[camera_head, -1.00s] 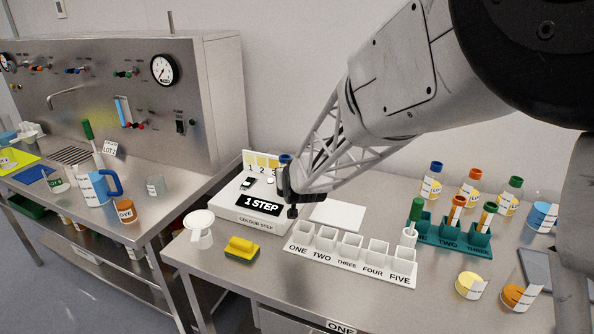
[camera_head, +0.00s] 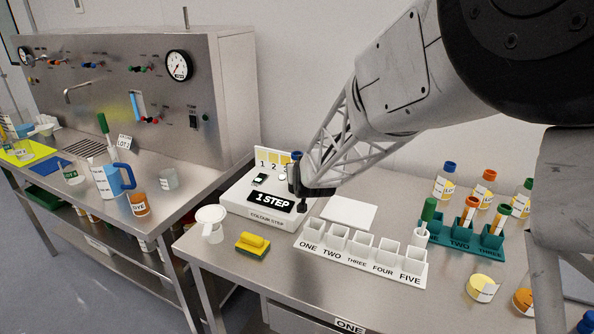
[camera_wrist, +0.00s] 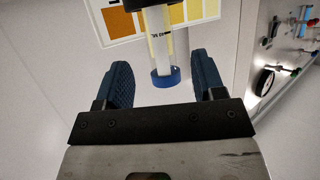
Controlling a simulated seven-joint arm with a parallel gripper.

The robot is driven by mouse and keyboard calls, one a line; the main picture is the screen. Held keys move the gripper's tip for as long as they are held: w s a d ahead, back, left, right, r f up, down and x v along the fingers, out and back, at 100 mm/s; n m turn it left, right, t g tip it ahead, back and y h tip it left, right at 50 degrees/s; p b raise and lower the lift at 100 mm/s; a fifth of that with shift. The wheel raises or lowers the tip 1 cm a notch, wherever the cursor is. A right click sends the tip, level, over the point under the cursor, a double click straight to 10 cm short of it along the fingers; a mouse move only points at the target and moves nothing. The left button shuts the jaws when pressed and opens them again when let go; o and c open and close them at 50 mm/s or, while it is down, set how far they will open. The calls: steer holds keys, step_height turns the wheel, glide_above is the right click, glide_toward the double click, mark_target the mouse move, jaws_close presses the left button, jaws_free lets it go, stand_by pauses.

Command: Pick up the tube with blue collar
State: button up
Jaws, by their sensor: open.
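The tube with blue collar (camera_wrist: 163,50) shows in the wrist view, a clear tube ending in a blue ring, with a coloured chart behind it. It lies between the two dark ridged fingers of my gripper (camera_wrist: 164,76), with a visible gap on each side. In the head view only a bit of blue (camera_head: 297,155) shows just above my gripper (camera_head: 298,182), at the colour step box (camera_head: 268,212). The fingers hide most of the tube there. My gripper is open and holds nothing.
A white rack (camera_head: 352,254) with labelled slots and a white pad (camera_head: 348,213) are right of the box. A teal rack (camera_head: 462,240) and several bottles are farther right.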

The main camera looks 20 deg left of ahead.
steer(key=shift+x, duration=2.6)
steer(key=c, duration=1.1)
steer(key=shift+o, duration=0.2)
steer(key=shift+r, duration=0.1)
steer(key=shift+r, duration=4.95)
